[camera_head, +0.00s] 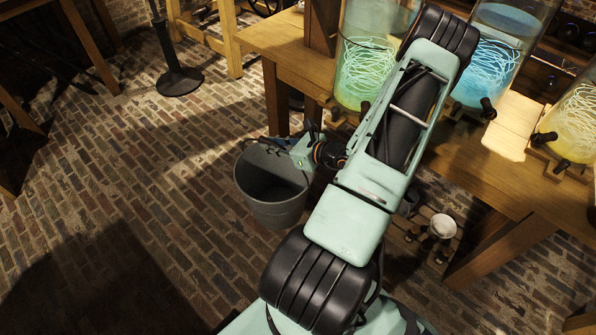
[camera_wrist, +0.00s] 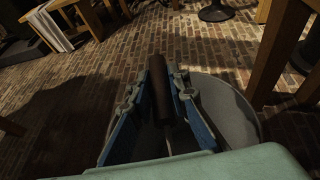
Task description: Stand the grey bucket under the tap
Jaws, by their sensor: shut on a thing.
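The grey bucket (camera_head: 274,211) is upright beside the front leg of the wooden bench, left of my arm in the head view. My gripper (camera_head: 268,146) is at its rim, shut on the bucket's dark handle grip. In the wrist view the fingers of my gripper (camera_wrist: 160,88) close around this dark bar, with the bucket's rim and wall (camera_wrist: 240,112) behind and to the right. I cannot tell whether the bucket touches the floor. Glass jars on the bench have dark taps: one tap under the green jar (camera_head: 365,108), one under the blue jar (camera_head: 488,108).
A yellow jar (camera_head: 574,122) with a tap stands at the right of the bench (camera_head: 272,40). A small white-topped stool-like thing (camera_head: 442,227) is under the bench. A round black stand base (camera_head: 180,81) is on the brick floor.

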